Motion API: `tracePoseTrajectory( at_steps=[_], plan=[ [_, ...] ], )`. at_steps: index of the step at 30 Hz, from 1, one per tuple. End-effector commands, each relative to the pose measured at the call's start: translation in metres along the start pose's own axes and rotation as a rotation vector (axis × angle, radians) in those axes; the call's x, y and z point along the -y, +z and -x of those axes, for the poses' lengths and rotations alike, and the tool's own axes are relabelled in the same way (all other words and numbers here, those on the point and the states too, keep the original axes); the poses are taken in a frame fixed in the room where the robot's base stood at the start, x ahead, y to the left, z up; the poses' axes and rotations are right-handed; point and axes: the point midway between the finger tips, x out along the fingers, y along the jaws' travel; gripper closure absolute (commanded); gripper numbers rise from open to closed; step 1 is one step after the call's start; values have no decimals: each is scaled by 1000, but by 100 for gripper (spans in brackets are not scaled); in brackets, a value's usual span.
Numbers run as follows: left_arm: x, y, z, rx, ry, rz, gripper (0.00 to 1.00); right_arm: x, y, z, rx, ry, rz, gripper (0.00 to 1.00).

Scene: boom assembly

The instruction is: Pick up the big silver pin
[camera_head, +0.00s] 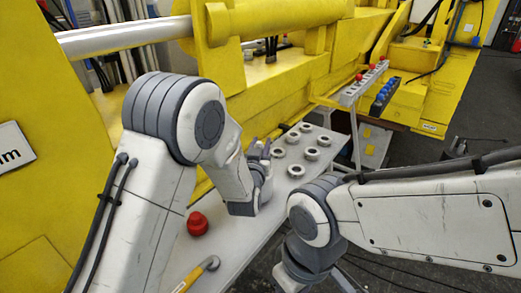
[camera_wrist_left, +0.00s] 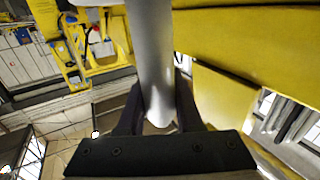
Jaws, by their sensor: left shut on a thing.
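The big silver pin (camera_wrist_left: 152,50) is a smooth grey cylinder standing lengthwise in the left wrist view. Its rounded near end lies between the dark fingers of my left gripper (camera_wrist_left: 157,108), which are shut on it. The pin's far end runs out of the top of that view. In the head view my left gripper (camera_head: 262,158) is over the grey table (camera_head: 250,232), partly hidden by its own wrist. I cannot make out the pin there. My right arm comes in from the right, and its gripper is out of view.
Several silver rings (camera_head: 295,171) stand on the table beyond my left gripper. A red knob-like part (camera_head: 197,223) and a hammer (camera_head: 200,272) lie nearer. The yellow machine (camera_head: 290,80) runs along the table's far side. A rack with red and blue parts (camera_head: 360,84) stands farther back.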

Motion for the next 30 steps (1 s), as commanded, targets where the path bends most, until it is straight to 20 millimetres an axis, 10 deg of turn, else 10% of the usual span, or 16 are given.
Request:
tracePoseTrajectory(
  at_steps=[11, 30],
  plan=[
    [-1, -39, 0, -11, 1, 2, 100, 1, -1, 17, 0, 0, -1, 50],
    [-70, -93, 62, -10, 5, 4, 100, 3, -2, 42, 0, 0, -1, 50]
  ],
)
